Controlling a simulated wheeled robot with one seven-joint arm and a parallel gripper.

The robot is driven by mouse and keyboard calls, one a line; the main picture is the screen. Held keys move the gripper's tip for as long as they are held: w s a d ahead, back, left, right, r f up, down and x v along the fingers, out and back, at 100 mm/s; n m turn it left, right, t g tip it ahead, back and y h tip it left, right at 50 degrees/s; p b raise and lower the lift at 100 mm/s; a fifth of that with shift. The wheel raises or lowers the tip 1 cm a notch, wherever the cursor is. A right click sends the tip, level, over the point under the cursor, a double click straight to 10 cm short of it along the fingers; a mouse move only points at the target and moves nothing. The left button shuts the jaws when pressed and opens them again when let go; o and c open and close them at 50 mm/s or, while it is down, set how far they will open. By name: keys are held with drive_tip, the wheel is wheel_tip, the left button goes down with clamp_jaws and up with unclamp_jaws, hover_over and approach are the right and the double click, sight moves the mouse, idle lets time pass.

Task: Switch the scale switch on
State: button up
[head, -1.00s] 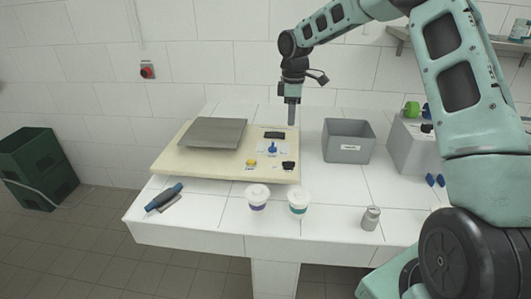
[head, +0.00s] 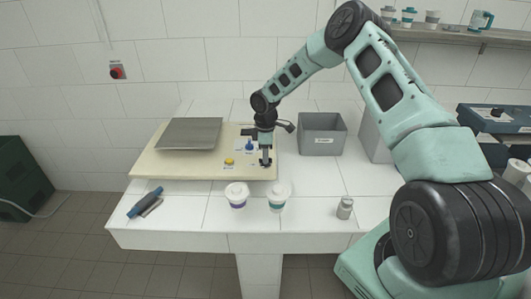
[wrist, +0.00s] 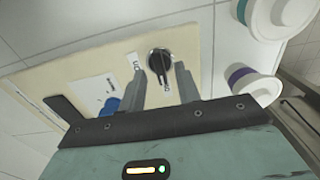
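A round black rotary switch (wrist: 159,62) sits on the cream panel (wrist: 85,75) in the wrist view, with small white labels beside it. I take it to be the scale switch; my gripper mostly covers it in the head view. My gripper (wrist: 161,74) is open and points down at the panel, with its two fingers apart on either side of the switch. I cannot tell whether the fingers touch it. In the head view my gripper (head: 265,163) is over the panel's front right corner. The grey scale plate (head: 190,133) is at the panel's left.
A yellow button (head: 229,162) and a blue knob (head: 249,146) are left of my gripper. Two lidded cups (head: 237,195) (head: 277,197) stand in front of the panel. A grey bin (head: 322,136) is behind right, and a small grey canister (head: 345,208) is front right.

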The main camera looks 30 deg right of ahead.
drive_tip(key=shift+f, duration=0.7)
clamp_jaws()
